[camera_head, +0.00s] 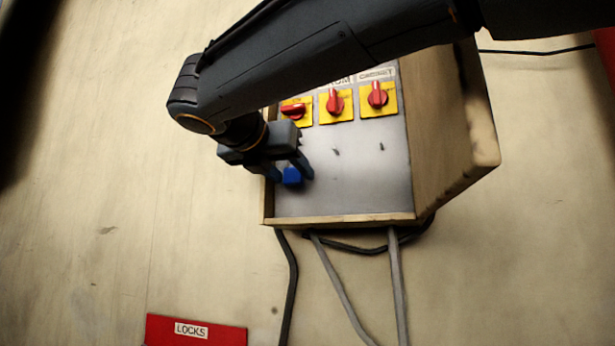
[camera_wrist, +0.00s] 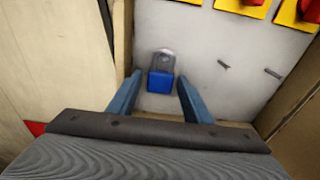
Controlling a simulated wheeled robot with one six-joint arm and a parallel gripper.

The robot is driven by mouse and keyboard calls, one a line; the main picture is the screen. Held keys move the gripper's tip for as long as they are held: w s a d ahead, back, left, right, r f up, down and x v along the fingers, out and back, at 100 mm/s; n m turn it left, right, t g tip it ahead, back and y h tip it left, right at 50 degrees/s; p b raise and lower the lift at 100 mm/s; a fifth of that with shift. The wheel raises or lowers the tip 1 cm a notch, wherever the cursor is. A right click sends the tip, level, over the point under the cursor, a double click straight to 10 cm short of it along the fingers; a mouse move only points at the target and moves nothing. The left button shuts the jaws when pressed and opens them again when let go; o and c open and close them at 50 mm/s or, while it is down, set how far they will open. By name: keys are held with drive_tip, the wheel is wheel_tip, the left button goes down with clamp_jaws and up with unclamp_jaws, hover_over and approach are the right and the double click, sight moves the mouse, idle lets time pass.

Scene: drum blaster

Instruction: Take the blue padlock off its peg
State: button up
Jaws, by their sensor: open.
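The blue padlock (camera_head: 292,176) hangs near the lower left of the grey panel (camera_head: 345,190). In the wrist view the padlock (camera_wrist: 161,82) shows its blue body below a grey shackle plate with a hole (camera_wrist: 163,60). Its peg is not clear behind it. My gripper (camera_head: 288,172) is open at the padlock in the head view. In the wrist view my gripper's two blue fingers (camera_wrist: 158,90) stand apart, one to each side of the padlock, with a gap on both sides.
Red switches on yellow plates (camera_head: 336,104) line the panel above. Two bare pegs (camera_head: 336,150) stick out to the right. A wooden frame (camera_head: 340,219) borders the panel, with cables (camera_head: 396,280) below. A red box labelled LOCKS (camera_head: 196,331) is at bottom left.

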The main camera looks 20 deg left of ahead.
drive_tip(key=c, duration=0.8)
drive_tip(key=shift+r, duration=0.1)
drive_tip(key=shift+r, duration=0.1)
drive_tip(key=shift+r+p, duration=0.55)
drive_tip(key=shift+p, duration=0.35)
drive_tip(key=s+p, duration=0.1)
drive_tip(key=s, duration=0.7)
drive_tip(key=s+a+p, duration=0.1)
drive_tip(key=s, duration=0.3)
drive_tip(key=shift+p, duration=0.35)
